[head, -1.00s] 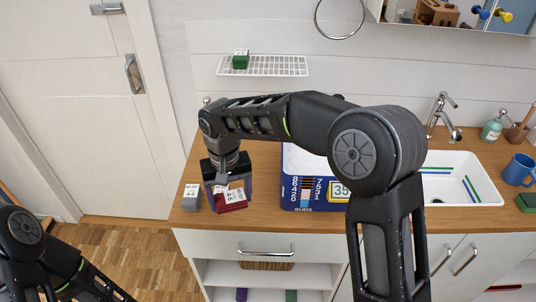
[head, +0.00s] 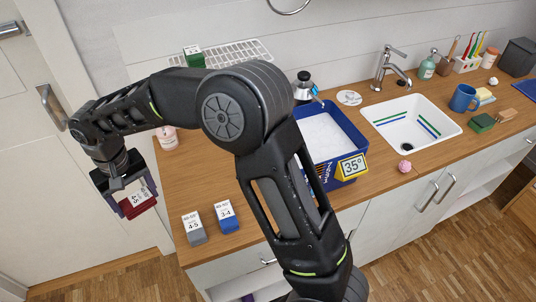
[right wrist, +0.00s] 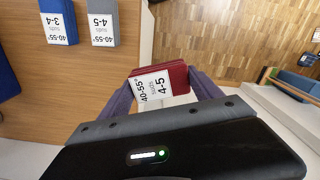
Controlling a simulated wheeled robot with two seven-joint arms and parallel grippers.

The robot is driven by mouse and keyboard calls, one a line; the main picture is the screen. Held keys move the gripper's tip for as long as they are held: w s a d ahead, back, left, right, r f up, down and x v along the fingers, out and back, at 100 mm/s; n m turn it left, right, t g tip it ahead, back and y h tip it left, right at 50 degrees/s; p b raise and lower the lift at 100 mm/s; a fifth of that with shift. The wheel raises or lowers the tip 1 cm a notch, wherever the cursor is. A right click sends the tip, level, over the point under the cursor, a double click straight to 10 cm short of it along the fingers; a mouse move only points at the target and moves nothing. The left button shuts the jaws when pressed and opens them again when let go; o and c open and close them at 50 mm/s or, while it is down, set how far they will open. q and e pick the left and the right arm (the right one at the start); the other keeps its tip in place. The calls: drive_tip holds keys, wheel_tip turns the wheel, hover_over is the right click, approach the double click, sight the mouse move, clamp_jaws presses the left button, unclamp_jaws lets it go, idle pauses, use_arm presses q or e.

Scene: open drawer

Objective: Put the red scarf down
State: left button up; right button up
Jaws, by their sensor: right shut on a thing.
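The red scarf (head: 143,207) is a small dark red folded block with a white label. My right gripper (head: 128,196) is shut on it, in the left part of the head view, left of the counter's end. In the right wrist view the scarf (right wrist: 180,76) sits between the two purple fingers, label showing, near the counter edge with wooden floor beyond. It appears held up, clear of the counter. My left gripper is not in view.
A grey folded cloth (head: 194,237) and a blue one (head: 228,226) lie on the wooden counter (head: 190,185). A blue basin (head: 352,140) with a 35° sign (head: 352,167) stands beside the sink (head: 412,130). My right forearm covers part of the counter.

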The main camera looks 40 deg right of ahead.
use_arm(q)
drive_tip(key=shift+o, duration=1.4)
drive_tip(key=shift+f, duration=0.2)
use_arm(e)
drive_tip(key=shift+w+d, duration=0.15)
drive_tip(key=shift+d, duration=0.25)
use_arm(q)
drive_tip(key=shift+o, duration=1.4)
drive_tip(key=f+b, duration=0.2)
drive_tip(key=b, duration=0.1)
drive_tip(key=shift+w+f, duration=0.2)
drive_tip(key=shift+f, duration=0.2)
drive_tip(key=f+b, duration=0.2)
drive_tip(key=b, duration=0.1)
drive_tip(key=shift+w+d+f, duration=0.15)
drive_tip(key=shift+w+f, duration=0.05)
use_arm(e)
drive_tip(key=s+d+m, duration=0.2)
drive_tip(key=s+d, duration=0.1)
drive_tip(key=d, duration=1.1)
drive_tip(key=s+d+r+m, duration=0.1)
drive_tip(key=s+d, duration=0.2)
drive_tip(key=d, duration=1.1)
drive_tip(key=shift+s+d+r+m, duration=0.3)
drive_tip(key=shift+d+m, duration=0.1)
